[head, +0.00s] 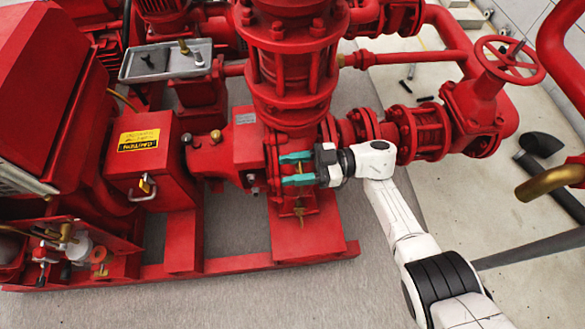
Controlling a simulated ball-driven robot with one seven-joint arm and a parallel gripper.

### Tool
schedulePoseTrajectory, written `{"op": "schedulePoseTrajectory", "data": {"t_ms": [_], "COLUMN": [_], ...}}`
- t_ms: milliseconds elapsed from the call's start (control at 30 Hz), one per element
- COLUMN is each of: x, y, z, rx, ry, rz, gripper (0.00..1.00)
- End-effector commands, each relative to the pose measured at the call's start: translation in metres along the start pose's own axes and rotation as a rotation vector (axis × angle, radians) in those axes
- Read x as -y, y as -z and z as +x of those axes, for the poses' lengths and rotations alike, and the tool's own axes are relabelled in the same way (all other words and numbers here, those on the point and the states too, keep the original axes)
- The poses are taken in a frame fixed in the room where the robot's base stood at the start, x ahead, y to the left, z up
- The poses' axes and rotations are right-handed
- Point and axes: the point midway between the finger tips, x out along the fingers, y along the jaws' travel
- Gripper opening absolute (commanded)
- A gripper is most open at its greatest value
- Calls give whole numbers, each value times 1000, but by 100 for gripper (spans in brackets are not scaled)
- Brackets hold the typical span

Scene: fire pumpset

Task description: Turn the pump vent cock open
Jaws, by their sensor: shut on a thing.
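My gripper (297,169) has teal fingers and reaches in from the right to the lower front of the red pump casing (290,75). Its fingers are shut on a small part there, which I take for the pump vent cock. The fingers hide most of this part, so its handle angle cannot be told. A small brass fitting (299,207) shows just below the fingers on the red pedestal.
A red handwheel valve (507,60) stands at the right. A red box with a yellow label (138,140) is left of the pump. A grey tray (165,61) is at the upper left. Bare floor (300,295) lies in front of the red base frame.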

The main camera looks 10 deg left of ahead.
Motion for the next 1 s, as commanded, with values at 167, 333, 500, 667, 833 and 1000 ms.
{"op": "schedulePoseTrajectory", "data": {"t_ms": [167, 333, 500, 667, 833, 1000], "x": [-1, -1, -1, 0, -1, -1], "y": [2, 2, 2, 1, 1, 0], "z": [-2, -2, -1, -1, -3, -24], "rx": [-3, -3, -2, -1, 0, 1], "ry": [-1, -1, -1, 0, -1, -3], "rz": [-3, -4, -3, -2, -2, -2], "gripper": [17, 48, 65, 68, 68, 68]}}
